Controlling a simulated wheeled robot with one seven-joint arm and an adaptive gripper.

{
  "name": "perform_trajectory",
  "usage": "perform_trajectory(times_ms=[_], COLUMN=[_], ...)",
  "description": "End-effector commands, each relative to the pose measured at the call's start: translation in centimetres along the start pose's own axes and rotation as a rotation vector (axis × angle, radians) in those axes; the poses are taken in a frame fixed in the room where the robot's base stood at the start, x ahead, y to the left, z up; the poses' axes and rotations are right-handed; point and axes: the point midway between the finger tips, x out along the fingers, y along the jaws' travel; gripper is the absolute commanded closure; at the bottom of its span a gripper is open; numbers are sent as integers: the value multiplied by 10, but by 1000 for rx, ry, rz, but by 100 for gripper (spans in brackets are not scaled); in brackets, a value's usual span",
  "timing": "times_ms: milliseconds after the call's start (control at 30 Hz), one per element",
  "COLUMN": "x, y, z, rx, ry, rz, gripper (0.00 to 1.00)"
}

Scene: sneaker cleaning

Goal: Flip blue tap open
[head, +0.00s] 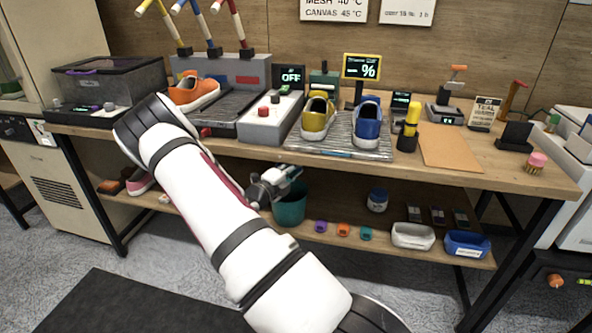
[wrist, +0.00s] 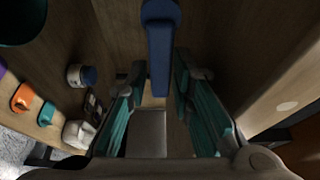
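In the wrist view, a blue tap lever (wrist: 160,45) reaches down from the top of the picture between the fingers of my gripper (wrist: 158,78). The teal-padded fingers are apart, one on each side of the lever. Space shows between lever and pads, and I cannot tell whether either touches. In the head view, my gripper (head: 280,181) is just below the bench's front edge, above the teal bucket. The blue tap cannot be made out there.
The teal bucket (head: 290,208) stands on the lower shelf, with small coloured blocks, a blue-lidded jar (head: 377,200) and bins to its right. The bench top (head: 480,165) above holds sneakers and cleaning devices. Long-handled tools (head: 200,30) stand at its back left.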

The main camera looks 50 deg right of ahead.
Motion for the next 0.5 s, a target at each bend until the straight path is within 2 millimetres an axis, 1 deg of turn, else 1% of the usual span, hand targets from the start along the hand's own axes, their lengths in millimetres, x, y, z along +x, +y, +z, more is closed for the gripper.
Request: perform_trajectory(times_ms=[233,267,300,333,367,500], x=[1,1,1,1,1,1], y=[0,0,0,0,0,0], z=[0,0,0,0,0,0], rx=[0,0,0,0,0,0], ry=[1,1,1,1,1,1], rz=[0,0,0,0,0,0], gripper=[78,81,90,96,100,100])
